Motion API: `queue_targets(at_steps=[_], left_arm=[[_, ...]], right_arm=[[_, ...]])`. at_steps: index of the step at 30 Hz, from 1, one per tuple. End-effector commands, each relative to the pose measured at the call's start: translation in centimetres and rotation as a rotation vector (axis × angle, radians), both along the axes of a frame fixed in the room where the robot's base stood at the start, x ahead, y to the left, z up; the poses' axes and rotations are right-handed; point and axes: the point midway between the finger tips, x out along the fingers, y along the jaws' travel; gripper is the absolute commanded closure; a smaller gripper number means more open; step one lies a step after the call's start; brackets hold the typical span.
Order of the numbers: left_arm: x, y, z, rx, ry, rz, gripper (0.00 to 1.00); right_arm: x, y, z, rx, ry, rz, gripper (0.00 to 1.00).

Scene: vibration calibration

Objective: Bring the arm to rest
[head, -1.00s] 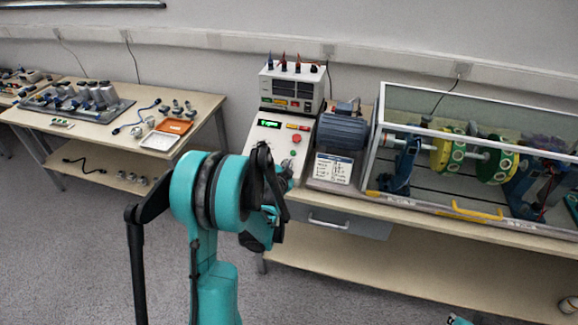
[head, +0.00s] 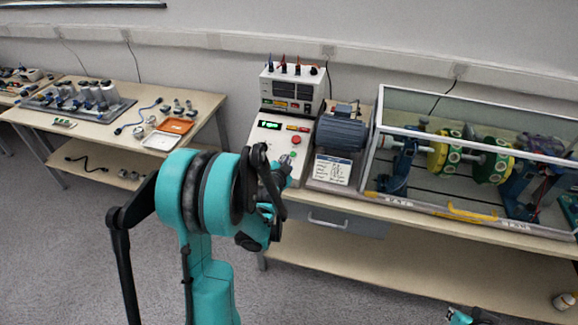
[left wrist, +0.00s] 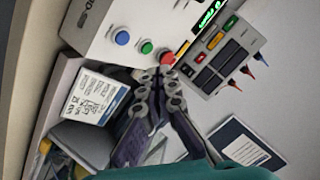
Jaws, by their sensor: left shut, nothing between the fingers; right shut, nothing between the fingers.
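My left arm rises from the bottom of the head view. Its shut, empty gripper (head: 285,164) is in front of the sloping control panel (head: 263,150) of the white control box. In the left wrist view the closed fingertips (left wrist: 168,78) overlap the panel just below the red button (left wrist: 167,57); I cannot tell whether they touch it. Green (left wrist: 146,47) and blue (left wrist: 122,38) buttons sit beside it. The display (left wrist: 208,14) is lit green, its text unclear. Only a little of my right gripper (head: 484,316) shows at the bottom edge of the head view.
A motor (head: 342,130) and a clear-walled test rig with yellow-green discs (head: 494,162) stand on the bench right of the panel. The rig has a yellow handle (head: 470,213). A side table (head: 92,137) with small parts and trays is at left. Open floor lies between.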

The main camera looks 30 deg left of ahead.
Motion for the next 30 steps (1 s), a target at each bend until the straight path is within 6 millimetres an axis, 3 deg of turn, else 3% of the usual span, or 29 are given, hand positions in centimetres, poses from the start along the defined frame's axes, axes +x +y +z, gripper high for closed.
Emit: queue_targets(at_steps=[22, 26, 30], left_arm=[[-0.1, -0.3, 0.1, -0.008, 0.003, -0.002, 1.00], [-0.9, -2.4, 1.3, -0.065, 0.028, -0.014, 1.00], [-3.4, -6.6, 3.3, -0.189, 0.093, -0.025, 1.00]], right_arm=[[0.0, 0.0, -0.1, 0.000, 0.000, 0.000, 1.00], [0.0, 0.0, -0.1, 0.000, 0.000, 0.000, 1.00], [0.0, 0.0, -0.1, 0.000, 0.000, 0.000, 1.00]])
